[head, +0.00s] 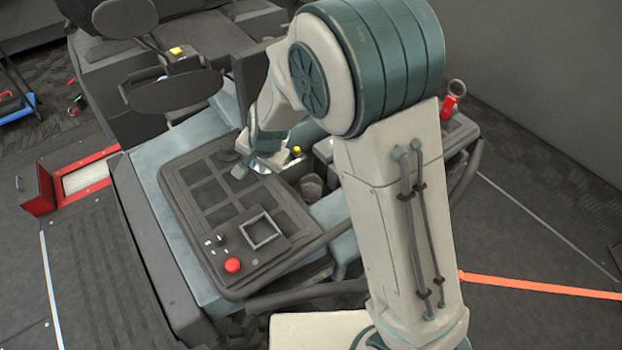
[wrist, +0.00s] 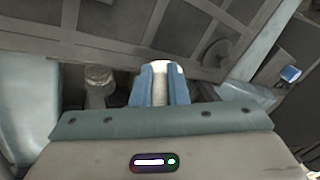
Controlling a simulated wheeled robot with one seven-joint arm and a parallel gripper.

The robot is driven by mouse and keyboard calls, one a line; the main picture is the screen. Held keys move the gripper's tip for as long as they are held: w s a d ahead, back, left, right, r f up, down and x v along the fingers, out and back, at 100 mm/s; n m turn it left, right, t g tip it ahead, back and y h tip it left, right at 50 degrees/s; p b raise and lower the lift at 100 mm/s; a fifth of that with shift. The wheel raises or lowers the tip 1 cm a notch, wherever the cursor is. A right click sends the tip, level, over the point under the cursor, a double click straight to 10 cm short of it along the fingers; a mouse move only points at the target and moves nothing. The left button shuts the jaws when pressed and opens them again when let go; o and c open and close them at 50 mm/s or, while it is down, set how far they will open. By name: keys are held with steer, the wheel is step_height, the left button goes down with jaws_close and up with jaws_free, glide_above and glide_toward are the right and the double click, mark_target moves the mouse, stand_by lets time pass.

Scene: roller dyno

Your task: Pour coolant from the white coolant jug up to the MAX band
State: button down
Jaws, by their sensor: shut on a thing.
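My gripper (head: 250,168) is over the far right edge of the dark panelled console, partly hidden behind my own arm in the head view. In the wrist view my gripper (wrist: 160,84) has its two blue fingers close together on a white thing (wrist: 159,72). Only a small part of the white thing shows, so I cannot tell whether it is the coolant jug. A grey round container or neck (head: 312,186) stands in the recess right of the console. It also seems to show in the wrist view (wrist: 98,80), left of the fingers. No MAX band is readable.
The console (head: 190,215) has a red button (head: 232,265) and a raised square frame (head: 262,230). A small yellow cap (head: 296,152) is near the gripper. A red-handled ring (head: 454,96) stands at the right. An open red box (head: 75,180) lies on the floor at left.

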steer(key=shift+a+f+h, duration=0.2)
steer(key=shift+f+h, duration=0.05)
steer(key=shift+h, duration=0.15)
steer(key=shift+a+r+h, duration=0.15)
steer(key=shift+h, duration=0.35)
steer(key=shift+w+a+r+n+h, duration=0.1)
steer(key=shift+n+h, duration=0.2)
steer(key=shift+h, duration=0.1)
steer(key=shift+w+a+f+h, duration=0.1)
steer(key=shift+f+h, duration=0.35)
steer(key=shift+h, duration=0.55)
steer(key=shift+t, duration=0.3)
